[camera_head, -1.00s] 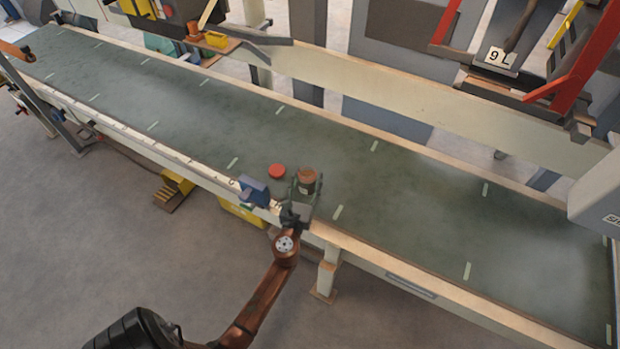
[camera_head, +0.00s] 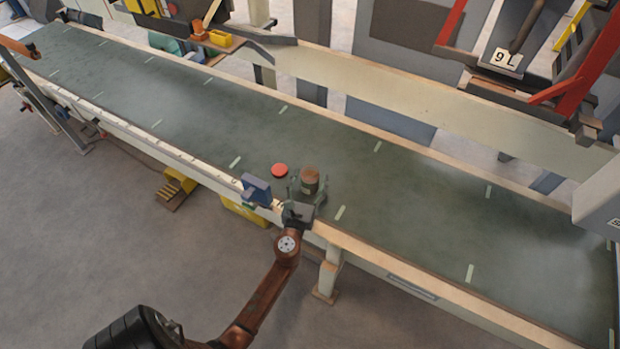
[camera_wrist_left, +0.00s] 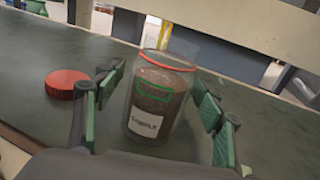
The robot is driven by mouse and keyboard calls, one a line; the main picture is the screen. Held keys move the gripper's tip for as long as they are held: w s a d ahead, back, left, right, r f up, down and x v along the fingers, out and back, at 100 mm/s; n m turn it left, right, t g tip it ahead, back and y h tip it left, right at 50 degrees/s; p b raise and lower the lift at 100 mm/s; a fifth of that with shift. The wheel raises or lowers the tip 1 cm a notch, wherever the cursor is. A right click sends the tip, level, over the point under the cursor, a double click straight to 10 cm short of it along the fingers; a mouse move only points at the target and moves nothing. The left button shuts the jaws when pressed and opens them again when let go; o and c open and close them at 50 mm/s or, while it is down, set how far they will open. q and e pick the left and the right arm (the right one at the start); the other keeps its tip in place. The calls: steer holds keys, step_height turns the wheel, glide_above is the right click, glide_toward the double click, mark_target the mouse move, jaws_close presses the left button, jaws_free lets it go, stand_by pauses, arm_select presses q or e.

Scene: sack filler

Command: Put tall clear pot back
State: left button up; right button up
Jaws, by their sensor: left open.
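The tall clear pot (camera_head: 311,175) stands on the green belt near its front edge. In the left wrist view, the pot (camera_wrist_left: 155,101) has dark brown contents, a red rim band, green marks and a white label that seems to read "SAMPLE". My left gripper (camera_head: 308,189) is open, low at the belt, with a finger on either side of the pot. The wrist view shows gaps between the pot and the green finger pads. My right gripper is not in view.
A red round lid-like disc (camera_head: 280,170) lies on the belt (camera_head: 420,215) left of the pot. A blue block-shaped fixture (camera_head: 256,189) sits on the front rail just left of my gripper. The belt to the right is clear.

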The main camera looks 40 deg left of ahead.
arm_select(q)
steer(key=shift+r, duration=0.25)
steer(key=p+v, duration=0.1)
steer(key=v, duration=1)
steer(key=shift+s+d+f, duration=0.1)
steer(key=shift+s+f, duration=0.05)
steer(key=shift+s, duration=0.05)
steer(key=shift+s+d, duration=0.15)
steer(key=shift+s, duration=0.05)
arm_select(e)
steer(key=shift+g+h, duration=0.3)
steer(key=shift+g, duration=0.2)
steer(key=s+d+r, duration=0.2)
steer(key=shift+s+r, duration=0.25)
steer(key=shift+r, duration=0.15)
